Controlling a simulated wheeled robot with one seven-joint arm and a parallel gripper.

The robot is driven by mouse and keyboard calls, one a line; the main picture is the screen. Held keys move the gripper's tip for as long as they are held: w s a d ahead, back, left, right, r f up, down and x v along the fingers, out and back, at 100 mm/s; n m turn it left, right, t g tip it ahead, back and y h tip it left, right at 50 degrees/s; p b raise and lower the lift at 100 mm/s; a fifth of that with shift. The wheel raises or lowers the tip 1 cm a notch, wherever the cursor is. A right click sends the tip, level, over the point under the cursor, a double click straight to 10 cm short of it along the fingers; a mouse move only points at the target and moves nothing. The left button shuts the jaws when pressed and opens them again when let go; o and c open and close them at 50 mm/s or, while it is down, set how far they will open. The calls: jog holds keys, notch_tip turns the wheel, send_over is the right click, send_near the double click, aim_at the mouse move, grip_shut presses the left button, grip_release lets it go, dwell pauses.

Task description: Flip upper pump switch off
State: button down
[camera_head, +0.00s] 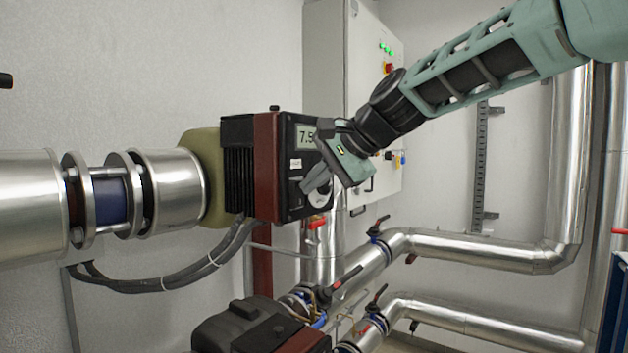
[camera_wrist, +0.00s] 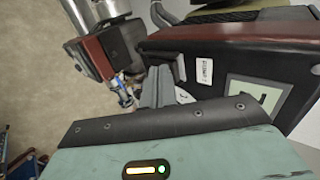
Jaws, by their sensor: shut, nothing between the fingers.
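The upper pump (camera_head: 250,165) is a black and dark red box with a display reading about 7.5 on its front face. Its round pale switch dial (camera_head: 319,196) sits low on that face, partly covered by my gripper. My gripper (camera_head: 310,187) is shut and empty, its fingertips at the left part of the dial. I cannot tell whether they touch it. In the wrist view the shut fingers (camera_wrist: 157,84) point at the pump's front face, beside the pale dial (camera_wrist: 184,96); the pump's display (camera_wrist: 258,98) shows at the right.
A lower pump (camera_head: 245,328) stands below. A white control cabinet (camera_head: 335,60) with green lights stands behind my arm. Cables (camera_head: 170,283) hang under the upper pump.

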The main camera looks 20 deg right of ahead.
jog(key=shift+w+a+r, duration=0.1)
jog(key=shift+w+a, duration=0.1)
jog(key=shift+w, duration=0.05)
jog(key=shift+r, duration=0.1)
jog(key=shift+r+p, duration=0.75)
